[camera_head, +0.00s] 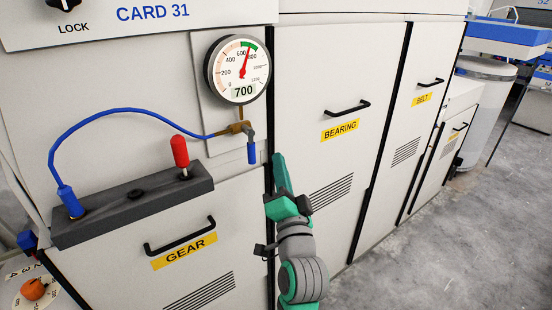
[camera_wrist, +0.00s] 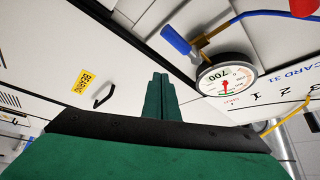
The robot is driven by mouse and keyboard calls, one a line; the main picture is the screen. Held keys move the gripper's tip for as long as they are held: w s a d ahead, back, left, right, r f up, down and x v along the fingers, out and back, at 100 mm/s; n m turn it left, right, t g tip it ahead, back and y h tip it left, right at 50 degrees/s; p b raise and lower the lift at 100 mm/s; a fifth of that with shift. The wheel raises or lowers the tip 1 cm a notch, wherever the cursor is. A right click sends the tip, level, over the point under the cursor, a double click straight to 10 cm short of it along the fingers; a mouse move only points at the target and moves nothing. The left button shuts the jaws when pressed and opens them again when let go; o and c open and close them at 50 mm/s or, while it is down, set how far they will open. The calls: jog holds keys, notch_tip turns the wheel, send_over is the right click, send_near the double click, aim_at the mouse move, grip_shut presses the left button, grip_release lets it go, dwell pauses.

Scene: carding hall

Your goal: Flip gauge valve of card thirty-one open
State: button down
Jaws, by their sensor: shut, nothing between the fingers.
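The pressure gauge (camera_head: 240,70) is on the machine front under the CARD 31 panel (camera_head: 150,12); its display reads 700 and its red needle points up near the green arc. Below it is a brass valve (camera_head: 240,128) whose blue lever (camera_head: 251,153) hangs straight down. In the wrist view the gauge (camera_wrist: 225,76) is right of the fingers and the blue lever (camera_wrist: 176,40) is beyond them, slightly right. My gripper (camera_head: 279,162) is shut and empty, just right of and slightly below the lever, apparently apart from it. It also shows in the wrist view (camera_wrist: 160,80).
A blue hose (camera_head: 120,112) runs from the valve to a grey block (camera_head: 130,205) with a red lever (camera_head: 180,152). Door handles stick out on the GEAR (camera_head: 180,238), BEARING (camera_head: 348,108) and BELT doors (camera_head: 430,82). The floor (camera_head: 430,230) at right is clear.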

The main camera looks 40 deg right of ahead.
jog(key=shift+s+a, duration=0.85)
jog(key=shift+s, duration=0.15)
jog(key=shift+s+a, duration=0.8)
jog(key=shift+s, duration=0.2)
jog(key=s+a+f+n+y, duration=0.1)
jog(key=a+f+n+y, duration=0.3)
jog(key=a+f, duration=0.7)
jog(key=s+a+f+n+y, duration=0.2)
jog(key=a+f+n, duration=0.5)
jog(key=f, duration=0.9)
jog(key=s+a+f+n+g+y, duration=0.1)
jog(key=s+a+f+n+y, duration=0.2)
jog(key=s+a, duration=0.6)
jog(key=s+a+f+n+g+y, duration=0.1)
jog(key=s+a+f+n+y, duration=0.2)
jog(key=s+a+f, duration=0.4)
jog(key=s+a+n, duration=0.1)
jog(key=s+a, duration=0.1)
jog(key=s, duration=0.3)
jog(key=shift+a, duration=0.25)
jog(key=shift+s, duration=0.1)
